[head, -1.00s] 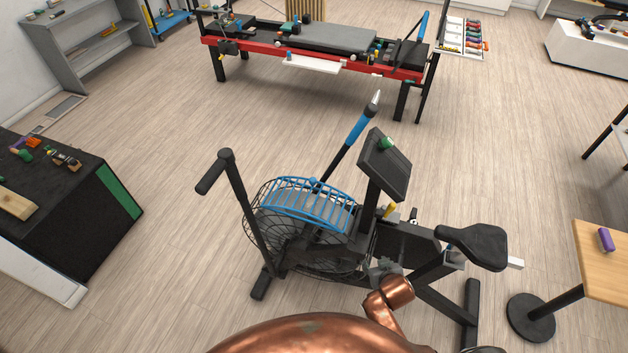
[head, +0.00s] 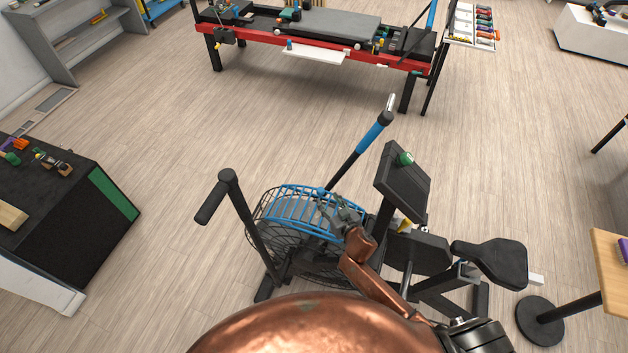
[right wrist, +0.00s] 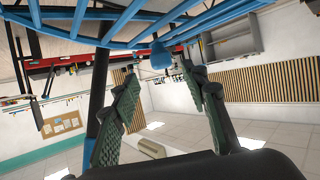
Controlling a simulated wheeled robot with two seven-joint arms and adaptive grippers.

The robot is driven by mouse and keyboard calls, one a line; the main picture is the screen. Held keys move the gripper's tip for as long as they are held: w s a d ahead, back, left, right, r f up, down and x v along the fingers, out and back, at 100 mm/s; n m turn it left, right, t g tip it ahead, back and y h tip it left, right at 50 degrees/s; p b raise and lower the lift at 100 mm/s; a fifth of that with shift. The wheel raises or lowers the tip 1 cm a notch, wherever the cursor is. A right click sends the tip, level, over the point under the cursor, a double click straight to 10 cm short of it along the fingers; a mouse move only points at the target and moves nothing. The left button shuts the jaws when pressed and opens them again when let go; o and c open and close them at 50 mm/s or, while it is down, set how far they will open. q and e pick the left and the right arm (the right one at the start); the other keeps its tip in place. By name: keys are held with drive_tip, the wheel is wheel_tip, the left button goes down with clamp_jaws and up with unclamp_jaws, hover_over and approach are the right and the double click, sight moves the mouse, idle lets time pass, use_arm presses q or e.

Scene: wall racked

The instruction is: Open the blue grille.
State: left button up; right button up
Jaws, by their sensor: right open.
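The blue grille (head: 292,204) is a curved, barred cover on top of the round wire fan cage of a black exercise bike. It lies down over the cage. My right gripper (head: 334,212) is at the right end of the grille, in front of it, and hides part of its bars. In the right wrist view the gripper (right wrist: 160,90) is open, with green ridged fingers apart. A blue knob (right wrist: 160,56) under the grille's bars (right wrist: 120,22) shows just beyond and between the fingertips. I cannot tell whether they touch it. My left gripper is out of view.
The bike's handlebar (head: 227,185) rises left of the grille, and its console (head: 403,178) and blue-sleeved lever (head: 366,140) stand to the right and behind. The seat (head: 490,262) is farther right. The floor left of the bike is clear.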

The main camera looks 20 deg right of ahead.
sight(322, 193)
drive_tip(key=shift+d+x, duration=0.2)
drive_tip(key=shift+x, duration=0.85)
drive_tip(key=x, duration=0.5)
drive_tip(key=shift+w+a+b, duration=0.1)
drive_tip(key=shift+a+b, duration=0.3)
drive_tip(key=shift+w+f, duration=0.1)
drive_tip(key=shift+w, duration=0.4)
drive_tip(key=c, duration=0.8)
clamp_jaws()
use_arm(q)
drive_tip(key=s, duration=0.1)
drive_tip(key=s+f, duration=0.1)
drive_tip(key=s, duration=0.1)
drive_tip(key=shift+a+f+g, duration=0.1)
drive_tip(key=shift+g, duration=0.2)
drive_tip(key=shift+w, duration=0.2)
